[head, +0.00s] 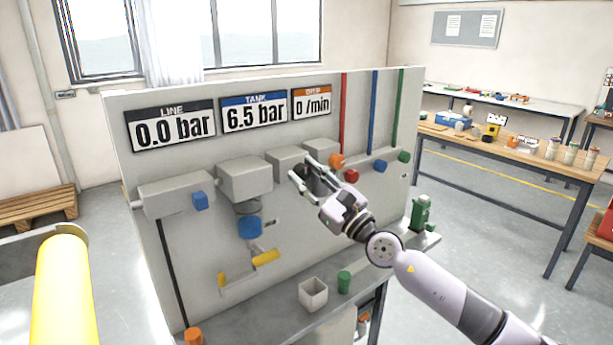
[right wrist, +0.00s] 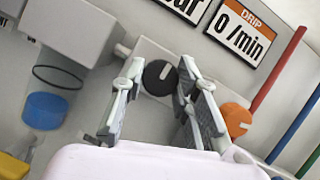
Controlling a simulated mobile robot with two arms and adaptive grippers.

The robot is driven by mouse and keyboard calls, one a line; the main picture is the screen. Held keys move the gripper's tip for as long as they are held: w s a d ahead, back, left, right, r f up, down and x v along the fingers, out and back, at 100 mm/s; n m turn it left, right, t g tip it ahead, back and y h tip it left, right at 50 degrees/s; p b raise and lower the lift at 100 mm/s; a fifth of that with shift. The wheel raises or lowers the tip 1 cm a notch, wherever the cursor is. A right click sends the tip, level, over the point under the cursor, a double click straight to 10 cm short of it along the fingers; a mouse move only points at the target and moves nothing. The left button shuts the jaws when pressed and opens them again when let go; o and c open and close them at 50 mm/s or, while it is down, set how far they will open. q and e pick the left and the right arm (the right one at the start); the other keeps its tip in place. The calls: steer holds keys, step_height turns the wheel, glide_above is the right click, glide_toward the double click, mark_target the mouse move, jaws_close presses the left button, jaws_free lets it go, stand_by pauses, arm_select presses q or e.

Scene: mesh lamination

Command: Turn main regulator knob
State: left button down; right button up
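A round black knob (right wrist: 158,77) with a pale mark shows in the right wrist view, on the grey housing below the displays. I take it for the main regulator knob; in the head view my gripper seems to hide it. My right gripper (head: 314,171) is open in front of the panel (head: 190,270). In the right wrist view its fingers (right wrist: 159,84) stand apart, one on each side of the black knob; I cannot tell whether they touch it. The displays read LINE 0.0 bar (head: 172,126), TANK 6.5 bar (head: 254,112) and DRIP 0 /min (head: 312,103). My left gripper is out of view.
An orange knob (right wrist: 236,120) sits close right of my right fingers. Red (head: 351,175), blue (head: 379,166) and green (head: 404,156) knobs are farther right. A yellow lever (head: 265,258) is lower left. A white cup (head: 313,294) and green cup (head: 344,282) stand on the bench.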

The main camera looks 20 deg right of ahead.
steer(key=c, duration=0.6)
